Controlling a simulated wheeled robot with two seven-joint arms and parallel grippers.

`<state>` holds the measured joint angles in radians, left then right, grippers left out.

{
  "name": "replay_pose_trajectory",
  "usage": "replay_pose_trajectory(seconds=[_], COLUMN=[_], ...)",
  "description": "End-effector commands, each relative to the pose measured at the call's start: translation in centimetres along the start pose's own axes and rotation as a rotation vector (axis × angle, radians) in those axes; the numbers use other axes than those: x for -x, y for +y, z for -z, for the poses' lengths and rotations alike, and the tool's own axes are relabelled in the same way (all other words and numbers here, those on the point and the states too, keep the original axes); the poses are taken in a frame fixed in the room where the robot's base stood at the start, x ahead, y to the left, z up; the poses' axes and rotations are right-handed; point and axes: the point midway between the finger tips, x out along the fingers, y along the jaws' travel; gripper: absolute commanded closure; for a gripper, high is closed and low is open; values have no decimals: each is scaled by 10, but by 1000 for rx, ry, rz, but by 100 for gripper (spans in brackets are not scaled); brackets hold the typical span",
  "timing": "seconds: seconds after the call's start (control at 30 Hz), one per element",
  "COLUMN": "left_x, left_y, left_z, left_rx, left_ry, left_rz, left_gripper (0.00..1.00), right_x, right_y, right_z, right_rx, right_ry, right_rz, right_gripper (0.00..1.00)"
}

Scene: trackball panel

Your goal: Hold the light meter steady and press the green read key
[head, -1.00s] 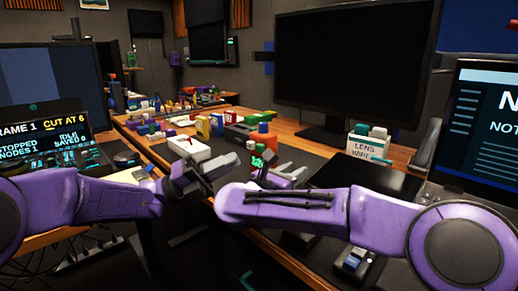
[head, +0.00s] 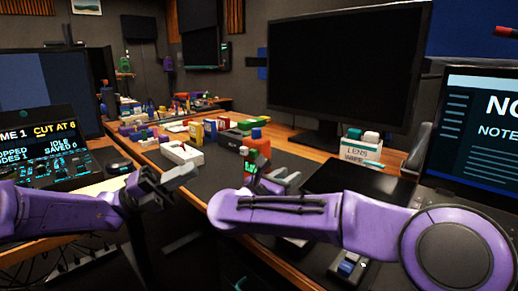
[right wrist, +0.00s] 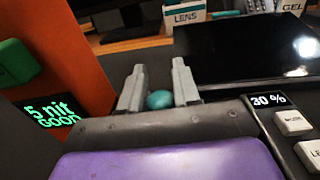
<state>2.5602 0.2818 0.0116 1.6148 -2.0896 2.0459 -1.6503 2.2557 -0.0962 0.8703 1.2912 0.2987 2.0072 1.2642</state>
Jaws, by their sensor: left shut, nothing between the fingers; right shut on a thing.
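The orange light meter (head: 262,150) stands on the dark desk mat. Its green-lettered screen (head: 250,167) reads "5 nit GOOD" in the right wrist view (right wrist: 52,112). The green read key (right wrist: 15,62) sticks out from the orange face above the screen. My right gripper (head: 277,184) is just right of the meter.
A white box (head: 182,153) lies left of the meter, with several small coloured boxes behind it. A dark tablet (head: 360,180) and a lens-wipes box (head: 361,148) are to the right. A key panel (right wrist: 292,123) showing "30 %" is right of my right gripper.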

Motion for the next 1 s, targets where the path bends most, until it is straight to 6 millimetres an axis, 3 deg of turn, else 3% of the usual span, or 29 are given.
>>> replay_pose_trajectory(seconds=[0.23,0.27,0.3,0.33,0.67,1.0], left_x=[0,0,0,0,-1,0], left_y=[0,0,0,0,0,0], left_z=[0,0,0,0,0,0], left_rx=[0,0,0,0,0,0], left_ry=[0,0,0,0,1,1], left_rz=[0,0,0,0,0,0], left_gripper=[100,100,100,100,100,100], right_x=[0,0,0,0,6,86], right_y=[0,0,0,0,0,1], right_z=[0,0,0,0,0,-1], right_rx=[0,0,0,0,0,0], right_ry=[0,0,0,0,-1,-4], right_rz=[0,0,0,0,-1,-3], right_gripper=[93,59,46,39,39,39])
